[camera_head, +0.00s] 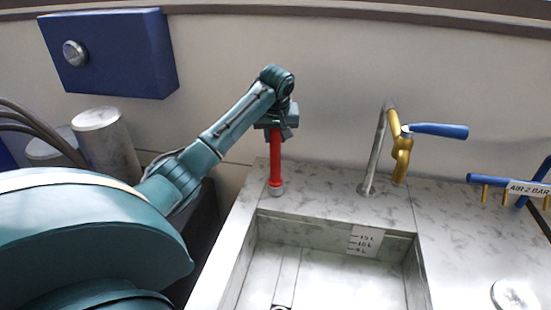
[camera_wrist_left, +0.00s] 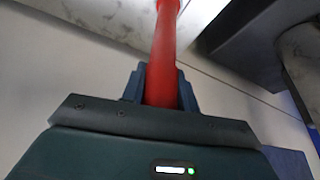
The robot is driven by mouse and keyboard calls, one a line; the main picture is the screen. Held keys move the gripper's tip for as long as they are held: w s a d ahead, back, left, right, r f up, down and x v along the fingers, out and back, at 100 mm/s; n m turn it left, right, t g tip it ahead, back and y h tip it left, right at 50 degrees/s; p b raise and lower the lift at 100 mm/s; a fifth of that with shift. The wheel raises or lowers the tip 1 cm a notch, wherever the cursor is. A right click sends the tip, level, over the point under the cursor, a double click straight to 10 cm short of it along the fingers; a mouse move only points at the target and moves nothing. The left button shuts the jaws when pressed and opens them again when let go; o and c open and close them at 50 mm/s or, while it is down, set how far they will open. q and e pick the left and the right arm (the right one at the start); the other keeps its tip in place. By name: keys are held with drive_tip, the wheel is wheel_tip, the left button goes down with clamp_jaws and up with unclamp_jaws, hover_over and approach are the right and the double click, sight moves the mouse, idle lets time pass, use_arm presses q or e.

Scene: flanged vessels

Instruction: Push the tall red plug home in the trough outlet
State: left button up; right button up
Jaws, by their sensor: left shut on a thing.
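The tall red plug (camera_head: 276,160) is upright over the marble back ledge of the trough, with a grey lower end. I cannot tell whether that end touches the ledge. My left gripper (camera_head: 277,132) is shut on its upper part, coming from above. In the left wrist view the red plug (camera_wrist_left: 164,50) runs between the dark fingers of the left gripper (camera_wrist_left: 161,85). The trough (camera_head: 243,262) lies in front of the ledge, with a depth scale on its back wall. A small round fitting, perhaps the outlet (camera_head: 280,307), is cut off at the bottom edge. My right gripper is not in view.
A tap with a brass body and blue lever (camera_head: 402,150) stands right of the plug. A blue air pipe (camera_head: 490,180) with brass nozzles is at the far right. A blue wall box (camera_head: 115,55) and grey cylinders (camera_head: 105,135) are at the left.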

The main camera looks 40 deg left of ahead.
use_arm(q)
clamp_jaws()
drive_tip(key=shift+r, duration=0.1)
